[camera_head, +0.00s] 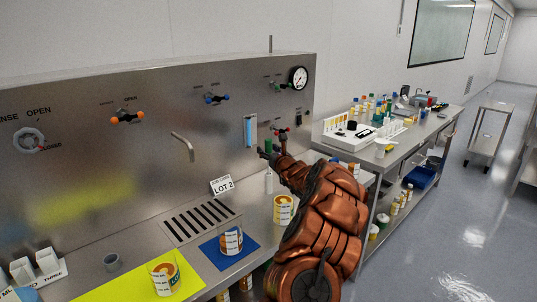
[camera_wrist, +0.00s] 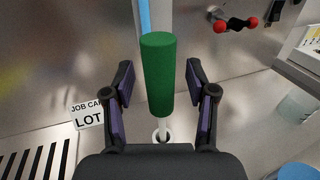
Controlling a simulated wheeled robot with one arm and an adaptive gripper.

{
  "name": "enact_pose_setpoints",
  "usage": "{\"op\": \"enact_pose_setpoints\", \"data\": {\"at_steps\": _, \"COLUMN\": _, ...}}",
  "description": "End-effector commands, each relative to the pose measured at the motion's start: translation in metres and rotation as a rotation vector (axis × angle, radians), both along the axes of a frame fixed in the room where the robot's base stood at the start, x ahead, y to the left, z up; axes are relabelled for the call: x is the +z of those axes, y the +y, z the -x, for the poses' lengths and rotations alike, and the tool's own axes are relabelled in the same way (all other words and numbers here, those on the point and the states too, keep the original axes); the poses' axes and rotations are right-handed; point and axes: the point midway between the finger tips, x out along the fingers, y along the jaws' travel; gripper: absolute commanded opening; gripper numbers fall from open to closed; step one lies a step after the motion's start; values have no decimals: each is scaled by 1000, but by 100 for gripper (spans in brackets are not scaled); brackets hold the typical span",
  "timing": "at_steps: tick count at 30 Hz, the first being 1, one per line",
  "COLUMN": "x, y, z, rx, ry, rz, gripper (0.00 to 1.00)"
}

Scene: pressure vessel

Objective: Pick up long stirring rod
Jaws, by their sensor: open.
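The long stirring rod shows in the wrist view as a thick green handle (camera_wrist: 158,72) with a thin white shaft below it. The shaft goes down into a small round opening near the panel, so the rod stands upright. In the head view the green handle (camera_head: 268,146) shows beside my gripper (camera_head: 272,153), in front of the steel panel. In the wrist view my gripper (camera_wrist: 165,92) is open, with one dark finger on each side of the handle. Gaps show between the handle and both fingers.
A blue sight tube (camera_head: 250,130) is on the panel close behind the handle. A red-knobbed valve (camera_wrist: 236,24) sticks out at the right. A "LOT" job card (camera_wrist: 87,116) stands at the left. Labelled cups (camera_head: 283,209) and a slotted drain (camera_head: 203,219) are on the counter.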

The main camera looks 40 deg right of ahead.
Motion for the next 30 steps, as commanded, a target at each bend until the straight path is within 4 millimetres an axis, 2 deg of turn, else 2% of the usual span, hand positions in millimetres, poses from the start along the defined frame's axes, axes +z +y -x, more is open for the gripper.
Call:
{"op": "enact_pose_setpoints", "data": {"at_steps": 7, "x": 0, "y": 0, "z": 0, "rx": 0, "ry": 0, "rz": 0, "gripper": 56}}
{"op": "enact_pose_setpoints", "data": {"at_steps": 23, "x": 0, "y": 0, "z": 0, "rx": 0, "ry": 1, "rz": 1, "gripper": 1}}
{"op": "enact_pose_setpoints", "data": {"at_steps": 30, "x": 0, "y": 0, "z": 0, "rx": 0, "ry": 1, "rz": 1, "gripper": 0}}
